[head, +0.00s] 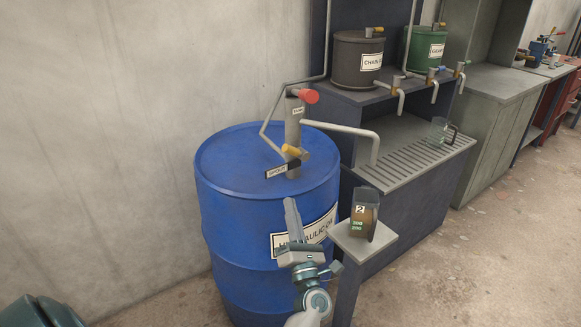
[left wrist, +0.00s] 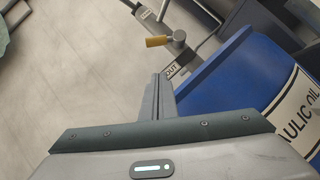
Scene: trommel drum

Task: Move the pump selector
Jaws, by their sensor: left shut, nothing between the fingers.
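The hand pump (head: 294,128) stands upright on top of the blue hydraulic oil drum (head: 222,215). A yellow-handled lever (head: 291,150) sits low on the pump beside a dark label plate reading SPOUT (head: 278,171); I take this lever to be the selector. In the left wrist view the yellow handle (left wrist: 158,41) shows beyond my fingers, pointing left, with the plate partly hidden. My left gripper (head: 291,204) is shut and empty, in front of the drum and apart from the lever; its closed fingers show in the left wrist view (left wrist: 160,95). My right gripper is not in view.
A red knob (head: 308,96) tops the pump, and a grey spout pipe (head: 345,130) reaches right. A small stand (head: 345,243) holds a dark container marked 2 (head: 363,213). A shelf unit (head: 408,185) with drums and a clear jug (head: 438,131) stands to the right.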

